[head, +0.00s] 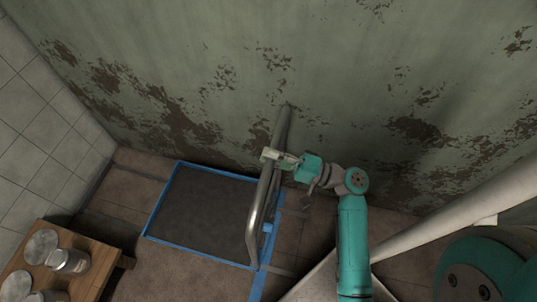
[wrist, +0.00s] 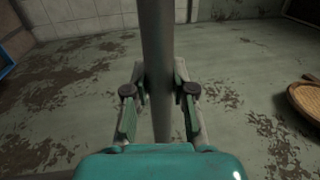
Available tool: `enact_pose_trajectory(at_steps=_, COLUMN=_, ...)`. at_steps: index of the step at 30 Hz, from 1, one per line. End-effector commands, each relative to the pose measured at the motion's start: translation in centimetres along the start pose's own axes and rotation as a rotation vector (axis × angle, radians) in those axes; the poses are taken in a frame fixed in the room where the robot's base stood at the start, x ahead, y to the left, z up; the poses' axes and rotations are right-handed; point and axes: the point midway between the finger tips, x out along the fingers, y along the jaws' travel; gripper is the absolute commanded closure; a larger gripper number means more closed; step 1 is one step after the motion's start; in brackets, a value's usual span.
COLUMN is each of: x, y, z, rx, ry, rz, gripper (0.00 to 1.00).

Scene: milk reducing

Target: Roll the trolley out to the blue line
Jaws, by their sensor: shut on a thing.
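The trolley has a dark flat bed with a blue rim (head: 205,212), low on the floor left of centre in the head view. Its grey metal handle (head: 262,205) rises at the bed's right end. My gripper (head: 282,160) is shut on the handle bar from the right. In the wrist view the bar (wrist: 158,60) runs upright between the two fingers of my gripper (wrist: 159,95). A blue line (head: 258,284) shows on the floor at the bottom, close to the bed's right corner. The handle and arm hide part of the floor there.
A wooden table (head: 92,268) with metal containers (head: 68,260) stands at the lower left. A peeling green wall (head: 230,70) is behind, a tiled wall (head: 30,125) at left. A round woven basket (wrist: 307,103) shows at the right of the wrist view.

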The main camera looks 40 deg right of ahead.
Motion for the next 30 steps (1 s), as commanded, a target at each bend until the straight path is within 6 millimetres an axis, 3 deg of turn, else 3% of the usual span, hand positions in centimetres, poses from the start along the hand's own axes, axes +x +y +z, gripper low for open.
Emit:
enact_pose_trajectory(at_steps=5, x=0.0, y=0.2, z=0.0, rx=0.002, ry=0.001, rz=0.003, gripper=1.00)
enact_pose_trajectory(at_steps=6, x=0.0, y=0.2, z=0.0, rx=0.002, ry=0.001, rz=0.003, gripper=0.68)
enact_pose_trajectory(at_steps=9, x=0.0, y=0.1, z=0.0, rx=0.002, ry=0.001, rz=0.002, gripper=0.49)
enact_pose_trajectory(at_steps=20, x=-0.3, y=0.1, z=-0.1, rx=0.001, ry=0.001, rz=0.001, gripper=0.49)
enact_pose_trajectory(at_steps=30, x=-3.9, y=0.1, z=-0.2, rx=0.000, ry=0.006, rz=0.001, gripper=0.49)
